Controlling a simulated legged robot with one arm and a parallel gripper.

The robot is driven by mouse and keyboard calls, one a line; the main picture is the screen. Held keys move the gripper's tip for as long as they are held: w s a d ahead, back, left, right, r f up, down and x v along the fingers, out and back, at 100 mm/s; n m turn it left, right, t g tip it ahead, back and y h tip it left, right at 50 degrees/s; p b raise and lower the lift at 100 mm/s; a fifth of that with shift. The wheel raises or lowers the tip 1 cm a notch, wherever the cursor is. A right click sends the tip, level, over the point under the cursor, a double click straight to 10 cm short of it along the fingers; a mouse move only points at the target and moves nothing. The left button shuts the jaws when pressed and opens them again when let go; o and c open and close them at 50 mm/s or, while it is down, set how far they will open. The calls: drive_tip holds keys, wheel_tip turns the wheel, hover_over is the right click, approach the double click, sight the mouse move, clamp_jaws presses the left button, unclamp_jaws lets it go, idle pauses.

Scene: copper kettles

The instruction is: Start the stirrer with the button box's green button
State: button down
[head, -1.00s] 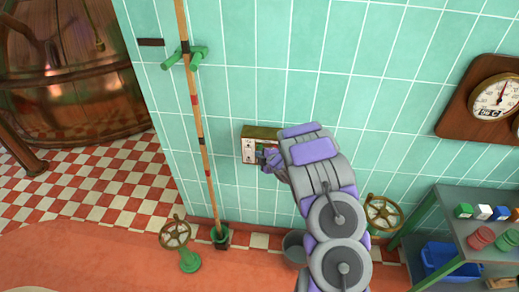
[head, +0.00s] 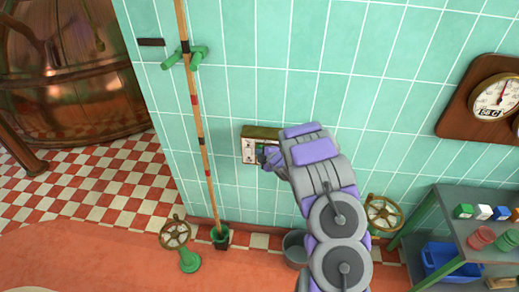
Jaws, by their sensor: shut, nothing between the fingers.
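The button box (head: 248,147), a small box with a brass-coloured top and a pale front, is fixed to the tiled wall in the middle of the head view. My gripper (head: 262,156) is shut and empty at the right part of the box's front, close to it or touching; I cannot tell which. My gripper and arm hide the right side of the box. A bit of green shows by the fingertips, but I cannot make out the green button clearly. The stirrer is not identifiable in this view.
A wooden pole (head: 197,115) stands against the wall left of the box, in a green clip. Handwheels (head: 174,234) stand low on both sides. A shelf (head: 472,199) with small containers and a dial gauge (head: 497,98) are at right. A copper kettle (head: 75,75) is at left.

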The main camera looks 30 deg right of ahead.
drive_tip(key=shift+w+d, duration=0.25)
drive_tip(key=shift+w, duration=0.1)
idle(0.5)
idle(0.3)
drive_tip(key=shift+s+a+b, duration=0.45)
drive_tip(key=shift+s+b, duration=0.1)
drive_tip(key=shift+s, duration=0.2)
drive_tip(key=shift+a, duration=0.1)
drive_tip(key=s+a, duration=0.1)
drive_tip(key=s+b, duration=0.1)
drive_tip(key=s+a+b, duration=0.1)
drive_tip(key=s, duration=0.1)
drive_tip(key=shift+s+a, duration=0.1)
drive_tip(key=shift+a, duration=0.25)
idle(0.6)
